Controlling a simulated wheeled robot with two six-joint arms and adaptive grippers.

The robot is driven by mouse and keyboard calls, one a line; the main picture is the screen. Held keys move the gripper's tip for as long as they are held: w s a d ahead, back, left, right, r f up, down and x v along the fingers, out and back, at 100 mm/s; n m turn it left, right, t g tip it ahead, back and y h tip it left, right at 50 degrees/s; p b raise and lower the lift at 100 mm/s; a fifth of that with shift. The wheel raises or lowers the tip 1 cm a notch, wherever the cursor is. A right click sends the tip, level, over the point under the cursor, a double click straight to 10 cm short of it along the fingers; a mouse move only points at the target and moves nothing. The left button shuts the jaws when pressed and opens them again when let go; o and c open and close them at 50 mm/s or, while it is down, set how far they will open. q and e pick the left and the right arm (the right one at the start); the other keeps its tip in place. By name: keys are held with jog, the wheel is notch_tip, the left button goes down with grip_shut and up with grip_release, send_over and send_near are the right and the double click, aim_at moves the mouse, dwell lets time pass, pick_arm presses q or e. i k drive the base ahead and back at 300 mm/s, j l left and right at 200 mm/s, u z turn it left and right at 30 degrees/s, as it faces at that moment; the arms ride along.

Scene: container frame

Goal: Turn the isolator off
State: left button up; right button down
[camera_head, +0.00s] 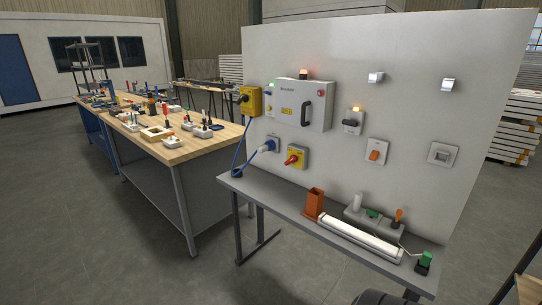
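A yellow box with a red rotary handle (291,158), which looks like the isolator, is mounted low on the left part of the pale upright panel (410,60). Its red handle appears to sit at a slant; its markings are too small to read. A second yellow box with a dark knob (250,100) is at the panel's left edge. A grey enclosure (290,117) with a black handle and a lit orange-red lamp on top is between and above them. Neither of my grippers can be made out in the head view.
A grey shelf (260,190) runs below the panel, holding an orange holder (314,204), a long white fixture (360,238) and a green-topped item (424,261). A blue plug (267,146) and cable are left of the isolator. A cluttered workbench (185,148) stands left.

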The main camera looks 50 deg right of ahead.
aim_at(293, 158)
jog(key=i+j+z, duration=0.2)
jog(key=i+z, duration=0.3)
jog(key=i+j+z, duration=1)
jog(key=k+l, duration=0.1)
